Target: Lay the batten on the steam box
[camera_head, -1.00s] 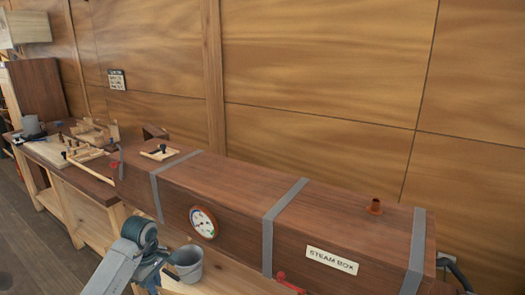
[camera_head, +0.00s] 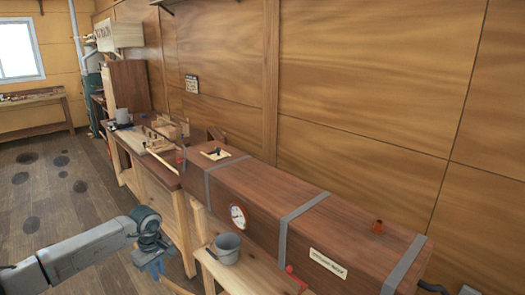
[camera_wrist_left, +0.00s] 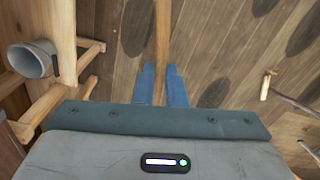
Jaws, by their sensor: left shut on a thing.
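The steam box (camera_head: 265,190) is a long dark-brown wooden box with grey straps, a round gauge and a name plate on its front. My left gripper (camera_head: 157,268) is in front of the bench, left of the steam box and apart from it. In the left wrist view its blue fingers (camera_wrist_left: 160,85) are shut on the batten (camera_wrist_left: 162,35), a thin light-brown strip running away from between them. In the head view only a short tan piece near the bottom edge may be the batten. My right gripper is not in view.
A grey bucket (camera_head: 226,249) stands on a low wooden surface before the box. The workbench (camera_head: 172,180) beyond holds several items. Open floor lies left.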

